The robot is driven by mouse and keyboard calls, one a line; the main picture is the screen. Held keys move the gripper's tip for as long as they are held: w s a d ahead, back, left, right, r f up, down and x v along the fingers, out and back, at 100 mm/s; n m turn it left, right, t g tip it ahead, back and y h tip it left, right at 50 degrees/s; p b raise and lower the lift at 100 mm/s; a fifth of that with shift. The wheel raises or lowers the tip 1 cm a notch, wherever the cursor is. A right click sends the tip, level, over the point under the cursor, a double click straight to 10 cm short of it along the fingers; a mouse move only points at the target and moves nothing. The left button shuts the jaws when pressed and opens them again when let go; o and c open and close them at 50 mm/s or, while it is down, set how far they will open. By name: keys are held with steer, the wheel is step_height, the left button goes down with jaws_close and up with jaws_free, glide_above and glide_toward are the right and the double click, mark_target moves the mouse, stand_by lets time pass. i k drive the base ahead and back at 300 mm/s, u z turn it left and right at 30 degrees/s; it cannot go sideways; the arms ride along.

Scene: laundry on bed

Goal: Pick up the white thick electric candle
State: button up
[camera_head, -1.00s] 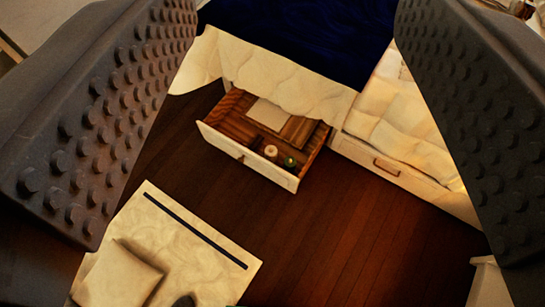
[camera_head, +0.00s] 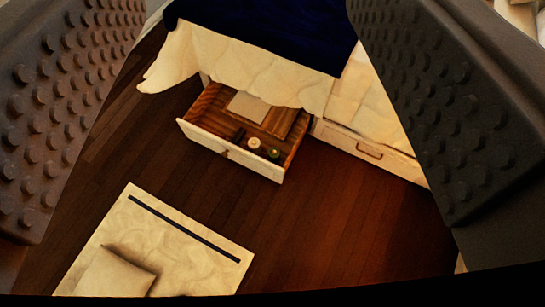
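A small white round thing, which looks like the thick candle (camera_head: 254,143), stands inside an open drawer (camera_head: 229,151) under the bed, close to the drawer's front. A dark green round item (camera_head: 274,153) is just right of it, and a dark item (camera_head: 238,135) is to its left. My gripper (camera_head: 245,125) is open and empty. Its two studded black fingers frame the left and right of the view, wide apart. The drawer lies well beyond the fingers, and nothing touches the candle.
A bed with a dark blue cover (camera_head: 265,30) and cream bedding (camera_head: 235,62) is above and behind the drawer. A shut drawer front (camera_head: 365,150) is to the right. A pale rug (camera_head: 165,240) with a cushion (camera_head: 115,275) lies lower left. The dark wood floor (camera_head: 320,215) before the drawer is clear.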

mark_target(257, 149)
steer(key=k, duration=0.5)
steer(key=z, duration=1.2)
steer(key=i, duration=2.45)
steer(key=u, duration=1.8)
